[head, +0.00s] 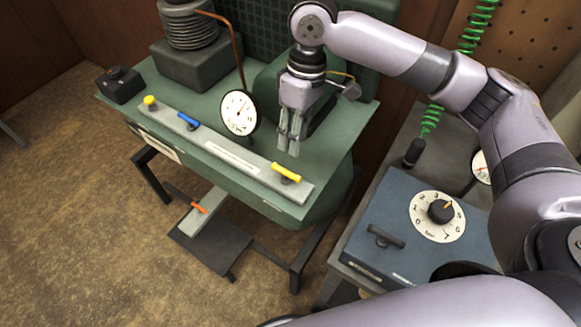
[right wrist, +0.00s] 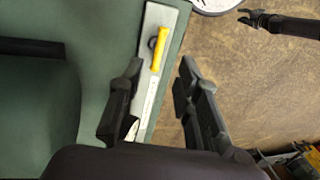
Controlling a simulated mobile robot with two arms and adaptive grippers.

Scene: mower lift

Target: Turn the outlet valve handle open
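A pale strip (head: 233,156) on the green bench's front edge bears a yellow knob (head: 150,101), a blue lever handle (head: 188,121) and a yellow lever handle (head: 287,172). I cannot tell from any label which is the outlet valve handle. My right gripper (head: 291,142) is above the bench, just behind the yellow handle. In the right wrist view its fingers (right wrist: 161,75) are apart and empty. The yellow handle (right wrist: 159,48) shows ahead between them, lying along the strip and clear of both. A dark forked shape (right wrist: 280,22) at the top right may be my left gripper; its state is unclear.
A round white gauge (head: 239,113) stands behind the strip, with a copper pipe (head: 234,50) above. A blue box (head: 385,220) with a numbered dial (head: 438,215) is at the right. The left floor is open.

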